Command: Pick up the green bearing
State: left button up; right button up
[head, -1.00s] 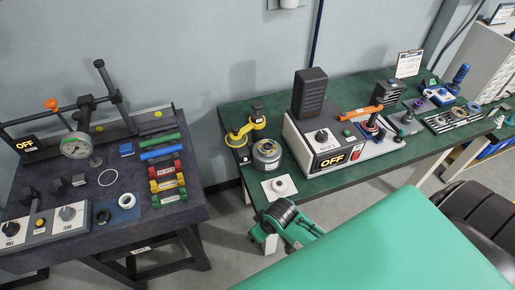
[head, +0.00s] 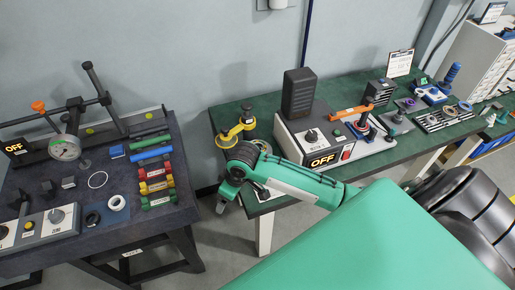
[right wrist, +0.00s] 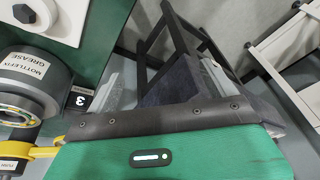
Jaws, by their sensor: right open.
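No thing in view is clearly the green bearing. A small green piece (head: 423,81) stands at the back of the green table, too small to tell what it is. My right arm reaches across the front of the green table. Its gripper (head: 221,205) points down past the table's left end, above the gap between the tables. In the right wrist view the open, empty jaws (right wrist: 168,84) show grey fingers on either side, with floor and dark table legs beyond. My left gripper is in neither view.
The dark table (head: 190,205) at left holds a gauge (head: 64,148), coloured blocks and a white ring (head: 117,202). The green table (head: 225,118) holds a yellow stand (head: 228,139), a control box (head: 290,131) and small parts. A grease pot (right wrist: 30,82) is close to my right wrist.

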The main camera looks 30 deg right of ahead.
jog(key=w+d+r+m+g+h, duration=0.1)
jog(key=w+d+r, duration=0.4)
jog(key=d+r, duration=0.35)
jog(key=w+d+r+m+g+h, duration=0.1)
jog(key=w+d+r, duration=0.55)
jog(key=d, duration=0.25)
jog(key=p, duration=0.2)
send_over(258, 143)
jog(key=s+a, duration=0.1)
jog(key=s, duration=0.1)
notch_tip(258, 143, down, 8)
jog(key=shift+w+a+f, duration=0.1)
jog(key=shift+a+f, duration=0.05)
jog(key=shift+f, duration=0.25)
notch_tip(258, 143, down, 4)
jog(key=shift+w+r+p, duration=0.1)
jog(key=shift+r+p, duration=0.05)
jog(key=shift+p, duration=0.8)
jog(key=shift+f, duration=0.55)
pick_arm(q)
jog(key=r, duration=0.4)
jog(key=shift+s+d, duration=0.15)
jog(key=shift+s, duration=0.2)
pick_arm(e)
jog(key=c, duration=1.4)
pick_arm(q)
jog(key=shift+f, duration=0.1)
pick_arm(e)
jog(key=shift+o, duration=0.2)
jog(key=shift+r, duration=0.1)
